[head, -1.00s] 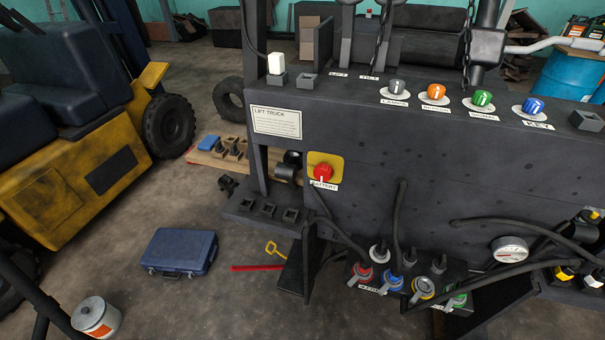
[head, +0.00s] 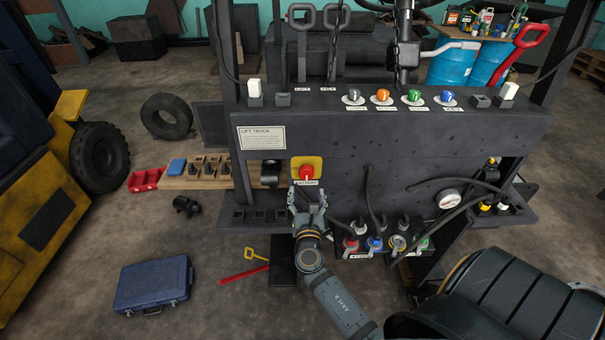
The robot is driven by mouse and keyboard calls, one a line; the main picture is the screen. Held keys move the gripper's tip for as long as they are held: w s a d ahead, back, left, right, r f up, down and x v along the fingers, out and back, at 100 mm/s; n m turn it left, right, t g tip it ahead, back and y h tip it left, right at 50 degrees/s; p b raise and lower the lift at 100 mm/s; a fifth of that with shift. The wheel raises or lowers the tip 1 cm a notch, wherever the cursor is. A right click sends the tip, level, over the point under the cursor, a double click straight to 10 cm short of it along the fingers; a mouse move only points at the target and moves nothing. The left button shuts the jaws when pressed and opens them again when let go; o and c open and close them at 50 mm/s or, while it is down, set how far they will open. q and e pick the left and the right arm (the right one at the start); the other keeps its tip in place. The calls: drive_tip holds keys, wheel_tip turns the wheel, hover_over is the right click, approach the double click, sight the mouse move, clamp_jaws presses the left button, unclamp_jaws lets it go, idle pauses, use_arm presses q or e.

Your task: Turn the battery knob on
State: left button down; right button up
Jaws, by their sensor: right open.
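The red battery knob (head: 307,173) sits on a yellow plate (head: 296,164) on the front of the dark lift truck panel (head: 400,150). A white label reading "BATTERY" (head: 306,183) is just below the knob. My right gripper (head: 307,192) is open, with its fingers pointing up just under the label. Nothing shows between the fingers. I cannot tell whether the fingertips touch the panel. My left gripper is not in view.
Hoses and coloured connectors (head: 376,243) hang to the right of my right gripper. A row of coloured knobs (head: 415,96) lines the panel's top. A blue case (head: 153,284) and a red bar (head: 244,274) lie on the floor. A black seat (head: 510,295) fills the lower right.

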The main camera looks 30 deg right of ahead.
sight(307, 175)
drive_tip(key=p+x, duration=0.2)
drive_tip(key=x, duration=0.6)
drive_tip(key=shift+w+d, duration=0.1)
drive_tip(key=shift+d, duration=0.15)
drive_tip(key=shift+w+d, duration=0.15)
drive_tip(key=shift+w, duration=0.15)
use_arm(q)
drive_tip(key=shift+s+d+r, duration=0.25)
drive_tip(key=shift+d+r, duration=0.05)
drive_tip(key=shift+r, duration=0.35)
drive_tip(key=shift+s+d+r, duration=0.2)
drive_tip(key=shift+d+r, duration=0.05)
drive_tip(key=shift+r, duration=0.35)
use_arm(e)
drive_tip(key=shift+f, duration=0.1)
drive_tip(key=shift+c, duration=0.7)
drive_tip(key=c, duration=1)
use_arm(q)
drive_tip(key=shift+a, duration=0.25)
